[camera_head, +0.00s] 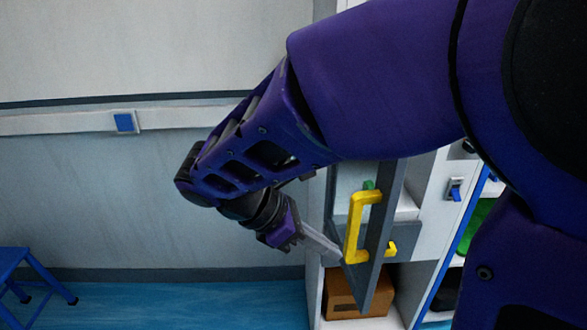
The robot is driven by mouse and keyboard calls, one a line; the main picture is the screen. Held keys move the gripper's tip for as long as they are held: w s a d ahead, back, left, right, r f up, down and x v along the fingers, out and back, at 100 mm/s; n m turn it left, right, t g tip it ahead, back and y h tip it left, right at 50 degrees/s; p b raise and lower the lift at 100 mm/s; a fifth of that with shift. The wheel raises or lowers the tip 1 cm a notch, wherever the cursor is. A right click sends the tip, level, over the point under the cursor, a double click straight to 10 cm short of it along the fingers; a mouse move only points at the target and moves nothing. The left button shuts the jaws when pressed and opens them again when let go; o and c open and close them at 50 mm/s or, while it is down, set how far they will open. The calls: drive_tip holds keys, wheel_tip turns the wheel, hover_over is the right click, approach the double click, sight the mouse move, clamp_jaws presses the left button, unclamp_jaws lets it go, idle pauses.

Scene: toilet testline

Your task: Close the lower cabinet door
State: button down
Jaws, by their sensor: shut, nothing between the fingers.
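The lower cabinet door (376,245) is a grey panel with a yellow handle (352,228). It stands open, swung out from the white cabinet (430,190), and shows nearly edge-on. My gripper (338,255) is shut and empty. Its fingertips are beside the lower part of the yellow handle; I cannot tell if they touch it or the door. My purple arm hides much of the cabinet's upper part.
Shelves with a green item (474,224) stand at right. A blue stool (30,275) is at lower left. The blue floor (190,305) between stool and cabinet is clear. A rail (60,122) runs along the wall.

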sight(374, 258)
drive_tip(key=d, duration=0.1)
drive_tip(key=d+f, duration=0.1)
drive_tip(key=d, duration=0.1)
drive_tip(key=d+f, duration=0.1)
drive_tip(key=d, duration=0.1)
drive_tip(key=shift+w, duration=0.35)
drive_tip(key=shift+w+d, duration=0.1)
drive_tip(key=shift+d, duration=0.45)
drive_tip(key=shift+d, duration=0.1)
